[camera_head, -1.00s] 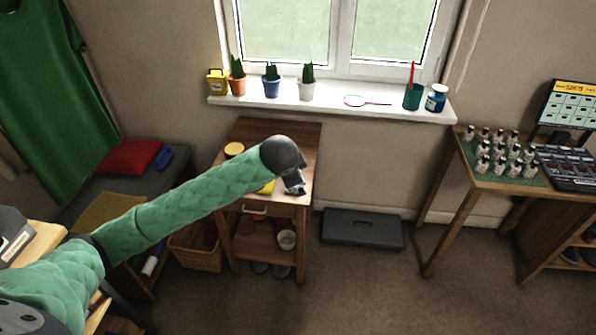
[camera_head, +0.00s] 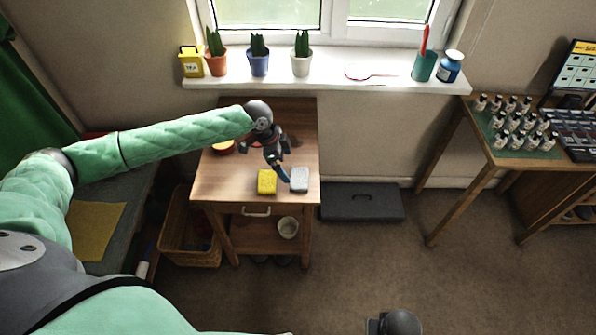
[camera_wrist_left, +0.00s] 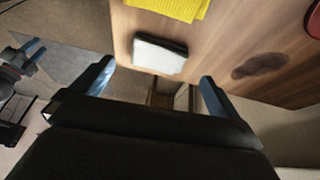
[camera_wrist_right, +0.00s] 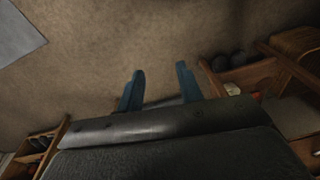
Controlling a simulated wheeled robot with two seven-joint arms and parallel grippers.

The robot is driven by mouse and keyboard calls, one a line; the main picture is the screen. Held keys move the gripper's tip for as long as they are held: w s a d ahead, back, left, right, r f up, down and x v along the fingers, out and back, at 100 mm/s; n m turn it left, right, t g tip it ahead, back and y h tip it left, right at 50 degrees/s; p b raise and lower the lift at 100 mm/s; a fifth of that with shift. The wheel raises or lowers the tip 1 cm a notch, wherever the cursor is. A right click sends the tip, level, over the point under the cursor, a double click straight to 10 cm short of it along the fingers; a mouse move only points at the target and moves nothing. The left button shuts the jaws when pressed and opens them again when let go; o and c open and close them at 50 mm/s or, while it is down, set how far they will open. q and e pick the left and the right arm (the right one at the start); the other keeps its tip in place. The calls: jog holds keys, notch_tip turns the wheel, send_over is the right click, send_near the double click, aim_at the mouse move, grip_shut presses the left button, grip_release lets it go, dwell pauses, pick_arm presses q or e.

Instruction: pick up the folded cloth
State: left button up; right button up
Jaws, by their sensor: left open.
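The folded cloth (camera_head: 267,182) is yellow and lies near the front edge of a small wooden table (camera_head: 215,185). In the left wrist view the cloth (camera_wrist_left: 180,8) has a ribbed weave and is cut off by the top edge. A pale grey block with a dark side (camera_head: 299,179) lies just right of it; it also shows in the left wrist view (camera_wrist_left: 158,55). My left gripper (camera_head: 281,174) is over the table front, close to the cloth and block. Its fingers (camera_wrist_left: 157,82) are apart with nothing between them. My right gripper (camera_wrist_right: 160,86) is open and empty, above the carpet.
A red-sided round tin (camera_head: 222,148) stands at the table's left, partly behind my arm. Potted cacti (camera_head: 258,58) line the windowsill above. A wicker basket (camera_head: 190,245) and a grey case (camera_head: 362,202) sit on the floor. Open carpet lies to the front right.

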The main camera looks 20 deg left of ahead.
aim_at(298, 176)
pick_arm(q)
jog(key=shift+w+d+f+m+p, duration=0.15)
jog(key=shift+d+f+m+p, duration=0.25)
jog(key=shift+d+f, duration=0.4)
jog(key=shift+f, duration=0.1)
jog(key=shift+d, duration=0.1)
jog(key=p+x, duration=0.2)
jog(key=x, duration=0.2)
jog(key=shift+w+d+f, duration=0.1)
jog(key=shift+w+d, duration=0.05)
jog(key=shift+d+f, duration=0.1)
jog(key=shift+f, duration=0.3)
jog(key=c, duration=0.7)
pick_arm(e)
notch_tip(298, 176, down, 12)
jog(key=s+d, duration=0.1)
jog(key=s, duration=0.1)
jog(key=shift+d, duration=0.25)
